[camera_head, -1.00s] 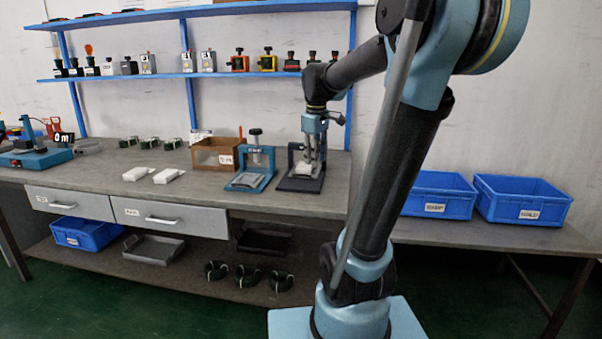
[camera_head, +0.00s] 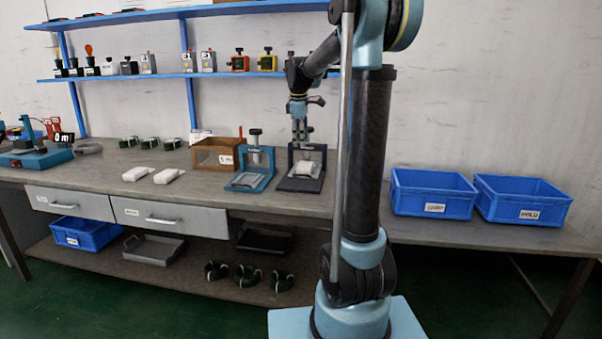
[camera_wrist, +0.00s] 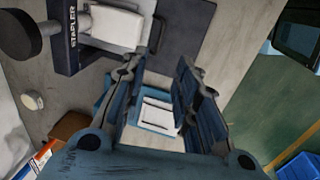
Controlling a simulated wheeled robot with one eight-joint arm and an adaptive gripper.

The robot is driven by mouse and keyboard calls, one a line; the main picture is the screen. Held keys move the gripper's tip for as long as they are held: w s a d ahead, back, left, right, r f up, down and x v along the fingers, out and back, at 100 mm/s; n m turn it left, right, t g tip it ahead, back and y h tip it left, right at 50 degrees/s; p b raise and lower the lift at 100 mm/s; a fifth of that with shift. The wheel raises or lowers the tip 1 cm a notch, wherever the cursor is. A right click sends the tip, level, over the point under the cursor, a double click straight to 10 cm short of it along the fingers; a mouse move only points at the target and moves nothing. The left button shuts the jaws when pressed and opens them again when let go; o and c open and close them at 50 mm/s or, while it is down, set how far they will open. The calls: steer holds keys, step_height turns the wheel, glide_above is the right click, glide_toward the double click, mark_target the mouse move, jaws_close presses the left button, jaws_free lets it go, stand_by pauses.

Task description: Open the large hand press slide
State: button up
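Two hand presses stand side by side on the bench. One is blue (camera_head: 251,180); the other is dark (camera_head: 301,184), to its right, with a white piece (camera_head: 305,168) in it. I cannot tell by size which is the large one. My gripper (camera_head: 300,140) hangs in front of or above the dark press. In the wrist view its fingers (camera_wrist: 160,95) are apart and empty, with a blue plate bearing white pieces beyond them.
A wooden box (camera_head: 208,145) stands left of the blue press. White parts (camera_head: 137,174) lie farther left. Blue bins (camera_head: 432,210) stand on the right table.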

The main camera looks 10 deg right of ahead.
mark_target(301, 175)
steer(key=f, duration=0.4)
steer(key=w+f, duration=0.1)
steer(key=f, duration=0.4)
steer(key=w+f, duration=0.1)
steer(key=f, duration=0.4)
steer(key=shift+w+d+f, duration=0.25)
steer(key=shift+d, duration=0.15)
steer(key=shift+c, duration=0.3)
jaws_close()
